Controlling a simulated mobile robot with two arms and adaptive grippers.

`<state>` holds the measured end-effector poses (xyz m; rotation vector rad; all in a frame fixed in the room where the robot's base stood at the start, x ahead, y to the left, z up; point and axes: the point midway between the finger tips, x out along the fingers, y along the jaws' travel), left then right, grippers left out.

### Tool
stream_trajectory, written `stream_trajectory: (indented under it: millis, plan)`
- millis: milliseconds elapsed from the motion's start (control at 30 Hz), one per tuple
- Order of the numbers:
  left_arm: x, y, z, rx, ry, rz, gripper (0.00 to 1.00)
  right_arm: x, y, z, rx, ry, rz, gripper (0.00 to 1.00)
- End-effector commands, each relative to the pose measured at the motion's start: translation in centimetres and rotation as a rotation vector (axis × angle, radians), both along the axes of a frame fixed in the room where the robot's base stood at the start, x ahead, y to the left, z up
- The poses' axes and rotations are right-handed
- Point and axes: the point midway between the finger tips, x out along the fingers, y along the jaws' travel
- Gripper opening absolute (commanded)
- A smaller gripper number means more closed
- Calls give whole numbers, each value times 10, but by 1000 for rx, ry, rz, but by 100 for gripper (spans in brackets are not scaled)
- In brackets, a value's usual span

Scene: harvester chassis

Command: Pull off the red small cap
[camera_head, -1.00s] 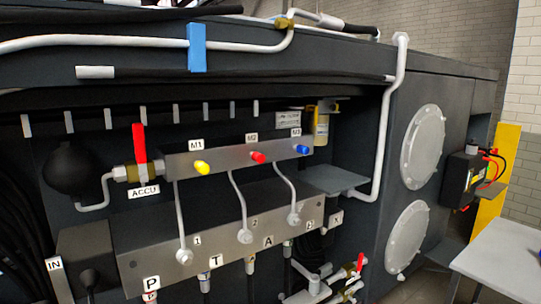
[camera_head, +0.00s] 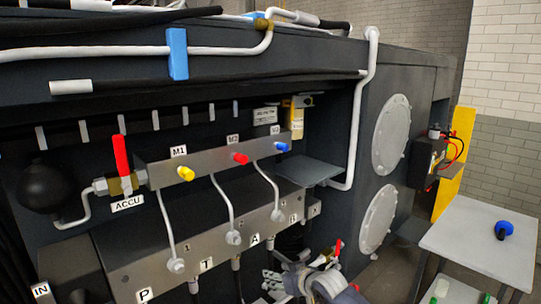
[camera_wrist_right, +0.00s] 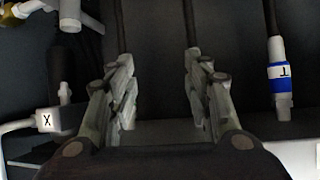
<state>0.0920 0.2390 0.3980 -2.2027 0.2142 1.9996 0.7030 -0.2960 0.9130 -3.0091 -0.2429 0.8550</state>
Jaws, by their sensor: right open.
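The red small cap (camera_head: 240,158) sticks out of the front of the grey manifold bar (camera_head: 213,163) under the M2 label, between a yellow cap (camera_head: 186,174) and a blue cap (camera_head: 282,147). My right gripper (camera_head: 274,268) is low at the bottom of the head view, below the lower block and well apart from the red cap. In the right wrist view my right gripper (camera_wrist_right: 160,82) is open, with nothing between its fingers. The red cap does not show in that view. My left gripper is not in view.
A red-handled ACCU valve (camera_head: 122,165) stands left of the bar. Thin pipes (camera_head: 222,205) run down to the lower block (camera_head: 200,245). A grey shelf (camera_head: 306,171) juts out at right. A side table (camera_head: 480,238) holds a blue object (camera_head: 504,229).

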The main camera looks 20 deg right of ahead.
Motion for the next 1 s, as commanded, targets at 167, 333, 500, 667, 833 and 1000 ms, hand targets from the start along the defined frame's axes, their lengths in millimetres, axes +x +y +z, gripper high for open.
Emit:
stream_trajectory:
  millis: [167, 333, 500, 667, 833, 1000]
  plan:
    - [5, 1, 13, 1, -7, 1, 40, 12, 22, 141, 12, -128, 83, 46]
    - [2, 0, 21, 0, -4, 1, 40, 1, 40, 253, 12, -225, 157, 46]
    - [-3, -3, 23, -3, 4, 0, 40, -9, 39, 336, 23, -308, 186, 46]
    - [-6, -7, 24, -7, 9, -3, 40, -12, 35, 370, 39, -344, 190, 46]
    - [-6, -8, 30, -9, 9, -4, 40, 0, 39, 374, 46, -349, 192, 46]
    - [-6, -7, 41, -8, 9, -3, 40, 27, 49, 369, 47, -348, 191, 46]
